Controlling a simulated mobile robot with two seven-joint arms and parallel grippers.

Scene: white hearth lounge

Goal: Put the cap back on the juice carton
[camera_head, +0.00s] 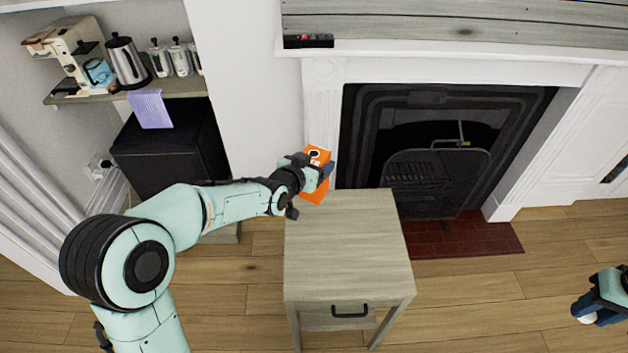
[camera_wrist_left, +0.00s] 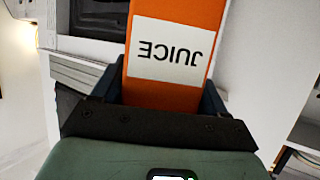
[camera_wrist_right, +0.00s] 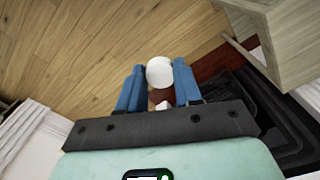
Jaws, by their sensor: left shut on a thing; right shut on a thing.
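The orange juice carton (camera_head: 313,193) is at the back left corner of the small wooden table. My left gripper (camera_head: 324,172) is shut on it; the left wrist view shows the orange carton with its JUICE label (camera_wrist_left: 170,50) between the fingers. A small dark round spot shows at the carton's top, with no cap visible on it. I cannot tell whether the carton's base touches the table. My right gripper (camera_head: 588,317) is far to the right over the floor, shut on a white round cap (camera_wrist_right: 160,71) at its fingertips.
The small wooden table (camera_head: 350,250) has a bare top and a drawer with a dark handle. The white fireplace (camera_head: 322,100) stands behind it, with a fire screen (camera_head: 435,180). A shelf (camera_head: 130,97) at the left holds a kettle and canisters. Open floor lies between table and right gripper.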

